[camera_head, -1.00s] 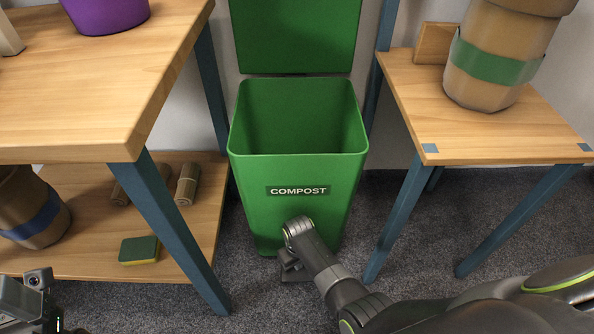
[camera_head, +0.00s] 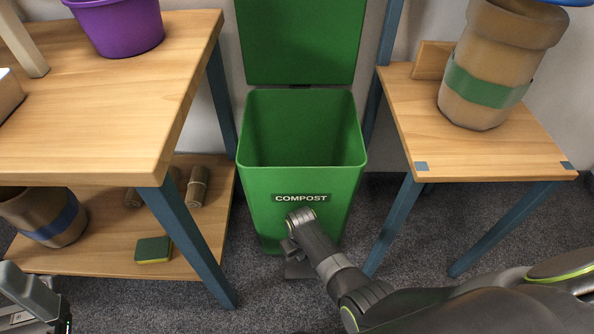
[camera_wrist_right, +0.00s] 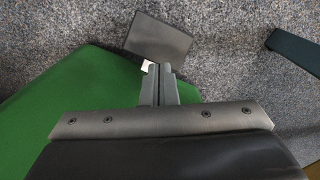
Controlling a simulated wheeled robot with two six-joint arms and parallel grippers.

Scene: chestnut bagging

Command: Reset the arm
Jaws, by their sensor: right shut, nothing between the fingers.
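My right gripper (camera_head: 293,256) points down at the front foot of the green compost bin (camera_head: 262,208). Its two fingers are shut and empty in the right wrist view (camera_wrist_right: 158,72). A flat dark plate (camera_wrist_right: 160,38), which looks like the bin's pedal, lies just past the fingertips. I cannot tell whether they touch it. The bin's green lid (camera_head: 298,40) stands open and upright behind its opening. My left gripper (camera_head: 48,308) is only partly in view at the bottom left corner, and its fingers are not clear.
A wooden bench (camera_head: 130,110) with a purple pot (camera_head: 118,28) stands left. Its lower shelf (camera_head: 190,262) holds a sponge (camera_head: 153,250) and a blue-banded pot (camera_head: 45,215). A small table (camera_head: 500,150) with a green-banded pot (camera_head: 487,85) stands right.

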